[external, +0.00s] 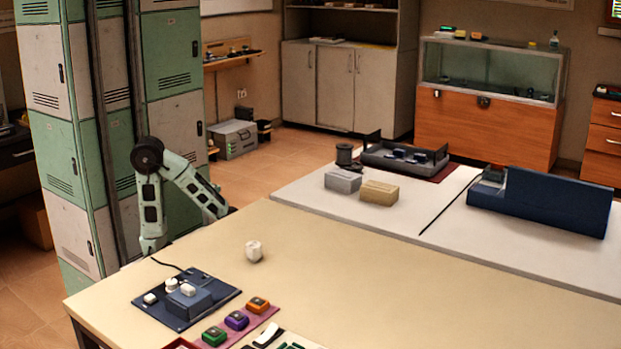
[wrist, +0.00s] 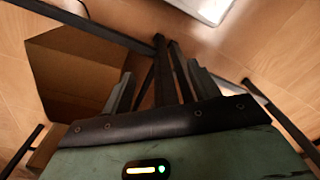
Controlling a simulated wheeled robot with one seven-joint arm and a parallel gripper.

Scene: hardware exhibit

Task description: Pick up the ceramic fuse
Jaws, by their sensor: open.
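A small white rounded piece (external: 254,251), which looks like ceramic, stands alone on the beige table (external: 350,270). Smaller white pieces (external: 188,289) sit on and beside a grey-blue block on a dark blue mat (external: 205,314) at the table's front left. I cannot tell for certain which white piece is the ceramic fuse. My arm is at the table's far left edge, and its end is hidden there in the external view. In the wrist view my gripper (wrist: 160,82) is open, with nothing between its fingers, and faces the floor. No white piece from the table is recognisable there.
Green, purple and orange blocks (external: 236,320) lie in a row at the front. Grey and tan boxes (external: 379,192) and a dark blue stand (external: 540,200) are on the white tabletop behind. Lockers (external: 170,60) rise behind my arm. The wrist view shows a brown box (wrist: 75,65) and dark bars.

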